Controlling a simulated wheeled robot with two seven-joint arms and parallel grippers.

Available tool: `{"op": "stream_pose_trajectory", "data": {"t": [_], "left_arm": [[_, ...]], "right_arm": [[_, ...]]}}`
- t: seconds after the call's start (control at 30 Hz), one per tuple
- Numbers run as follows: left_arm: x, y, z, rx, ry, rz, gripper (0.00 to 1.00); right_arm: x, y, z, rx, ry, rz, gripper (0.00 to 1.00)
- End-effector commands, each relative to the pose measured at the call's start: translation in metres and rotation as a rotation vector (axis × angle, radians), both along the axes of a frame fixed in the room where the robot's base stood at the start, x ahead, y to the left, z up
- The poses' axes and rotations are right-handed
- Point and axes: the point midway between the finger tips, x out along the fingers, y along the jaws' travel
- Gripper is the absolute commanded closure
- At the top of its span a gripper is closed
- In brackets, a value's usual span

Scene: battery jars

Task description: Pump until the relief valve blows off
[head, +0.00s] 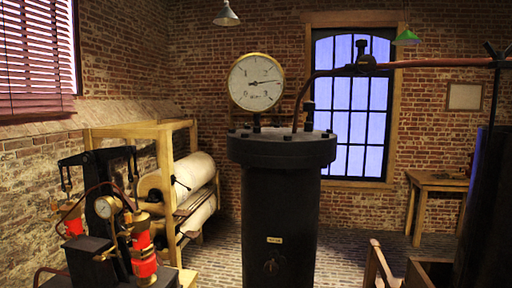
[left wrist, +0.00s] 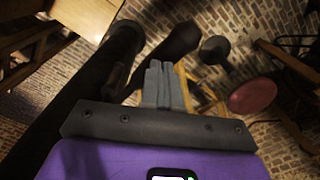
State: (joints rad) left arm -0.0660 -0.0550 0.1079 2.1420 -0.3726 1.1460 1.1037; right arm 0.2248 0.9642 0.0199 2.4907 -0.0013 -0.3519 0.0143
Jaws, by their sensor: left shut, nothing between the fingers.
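A tall black pressure vessel (head: 276,200) stands in the middle of the head view. A large round dial gauge (head: 256,82) sits on its lid, its needle pointing right. A copper pipe (head: 430,63) rises from the lid and runs right. A dark valve-like fitting (head: 366,60) sits on this pipe; whether it is the relief valve I cannot tell. A pump-like machine (head: 115,225) with red cylinders, a small gauge and black levers stands at the lower left. My left gripper (left wrist: 164,72) shows in the left wrist view, fingers together and empty. My right gripper is not in view.
A wooden rack (head: 160,130) with large pale rolls stands behind the machine. A wooden table (head: 437,182) is at the back right, and a wooden frame (head: 385,268) is at the front right. In the left wrist view, a red round seat-like disc (left wrist: 252,96) lies beyond the fingers.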

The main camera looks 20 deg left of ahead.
Motion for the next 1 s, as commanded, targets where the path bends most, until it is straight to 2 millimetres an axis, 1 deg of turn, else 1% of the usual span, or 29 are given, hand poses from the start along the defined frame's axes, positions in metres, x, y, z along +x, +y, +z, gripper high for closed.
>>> {"op": "stream_pose_trajectory", "data": {"t": [0.03, 0.67, 0.87, 1.0], "left_arm": [[0.000, 0.001, -0.016, 0.001, -0.001, 0.001, 1.00], [0.000, 0.001, -0.118, 0.001, 0.001, 0.001, 1.00], [0.000, 0.001, -0.103, 0.001, 0.002, 0.001, 1.00], [0.000, 0.001, -0.079, 0.001, 0.001, 0.001, 1.00]], "right_arm": [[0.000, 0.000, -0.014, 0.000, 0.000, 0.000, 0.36], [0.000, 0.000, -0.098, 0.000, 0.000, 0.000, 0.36], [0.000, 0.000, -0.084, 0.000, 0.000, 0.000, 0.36], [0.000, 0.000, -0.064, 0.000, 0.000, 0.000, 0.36]]}}
